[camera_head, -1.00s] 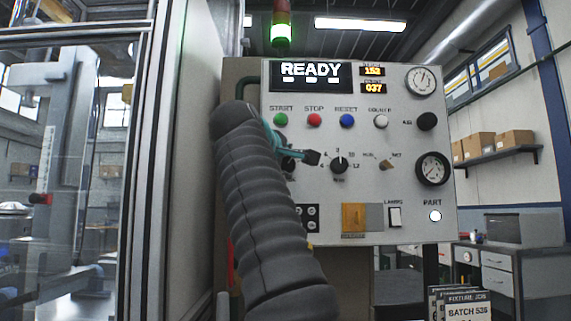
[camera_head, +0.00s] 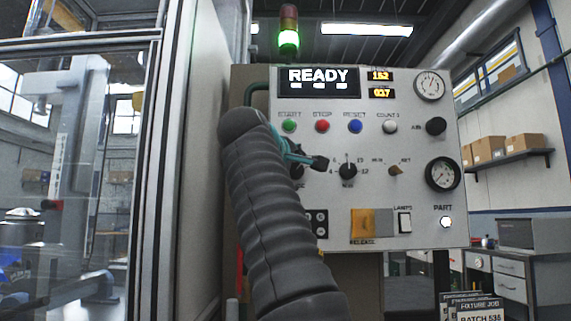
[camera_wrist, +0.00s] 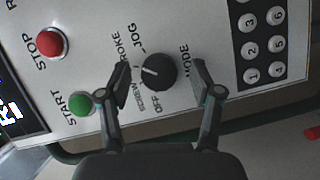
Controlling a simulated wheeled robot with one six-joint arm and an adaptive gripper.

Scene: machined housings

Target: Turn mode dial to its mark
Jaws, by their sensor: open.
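The mode dial (camera_wrist: 160,72) is a round black knob on the pale control panel. In the wrist view its white pointer line faces left, toward the printed labels SCREW and STROKE. OFF and JOG are printed to either side of these, and MODE is on the opposite side. My gripper (camera_wrist: 161,68) is open, with one finger on each side of the dial and gaps visible between fingers and knob. In the head view my gripper (camera_head: 318,162) is in front of the panel, and the dial (camera_head: 297,172) is mostly hidden behind it.
The green START button (camera_wrist: 80,104) is close to one finger, and the red STOP button (camera_wrist: 52,43) is farther off. A keypad (camera_wrist: 262,45) lies beyond the other finger. In the head view another rotary knob (camera_head: 348,171) is right of my gripper. A glass-doored enclosure (camera_head: 85,150) stands left.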

